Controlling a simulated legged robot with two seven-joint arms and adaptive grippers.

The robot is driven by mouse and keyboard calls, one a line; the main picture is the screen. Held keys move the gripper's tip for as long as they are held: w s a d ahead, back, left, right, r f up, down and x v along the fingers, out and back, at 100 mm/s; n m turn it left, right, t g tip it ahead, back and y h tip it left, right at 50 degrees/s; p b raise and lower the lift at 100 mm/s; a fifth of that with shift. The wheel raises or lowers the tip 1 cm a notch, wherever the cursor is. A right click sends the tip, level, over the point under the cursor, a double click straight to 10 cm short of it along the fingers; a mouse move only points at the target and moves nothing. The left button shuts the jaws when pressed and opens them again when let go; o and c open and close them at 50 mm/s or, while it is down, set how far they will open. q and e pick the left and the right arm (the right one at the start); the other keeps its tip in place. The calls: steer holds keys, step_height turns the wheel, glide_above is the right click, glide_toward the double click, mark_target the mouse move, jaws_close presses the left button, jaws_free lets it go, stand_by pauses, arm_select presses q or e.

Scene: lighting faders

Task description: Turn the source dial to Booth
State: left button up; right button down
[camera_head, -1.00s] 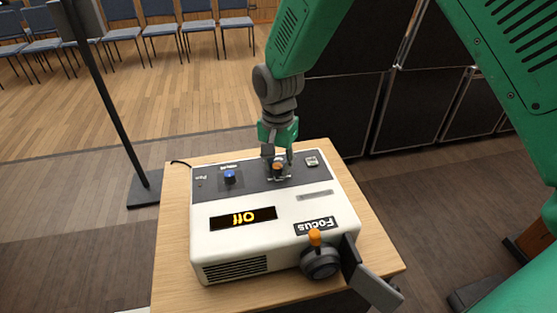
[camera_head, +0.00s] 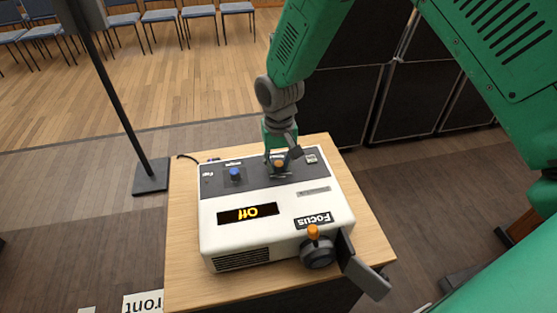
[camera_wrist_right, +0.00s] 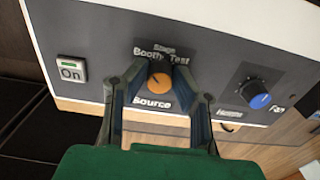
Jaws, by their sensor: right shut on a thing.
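The source dial is an orange round knob (camera_head: 279,163) on the dark top panel of the white projector-like box (camera_head: 225,212). In the right wrist view the dial (camera_wrist_right: 159,78) sits between my fingertips, with "Stage" above, "Booth" at upper left, "Test" at upper right and "Source" below. A short mark on the knob seems to slant toward the upper left; its exact setting is hard to tell. My right gripper (camera_wrist_right: 160,88) reaches down from above and is shut on the dial. It also shows in the head view (camera_head: 281,160).
A blue knob (camera_head: 235,173) stands beside the dial, and an "On" switch (camera_wrist_right: 71,70) is on its other side. The wooden tabletop (camera_head: 185,255) surrounds the box.

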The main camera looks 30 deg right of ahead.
mark_target(278, 162)
steer(key=shift+w+r, duration=0.1)
steer(key=shift+w, duration=0.15)
steer(key=c, duration=1.3)
jaws_free()
steer(key=shift+c, duration=0.2)
step_height(278, 162, up, 12)
steer(key=shift+f, duration=0.2)
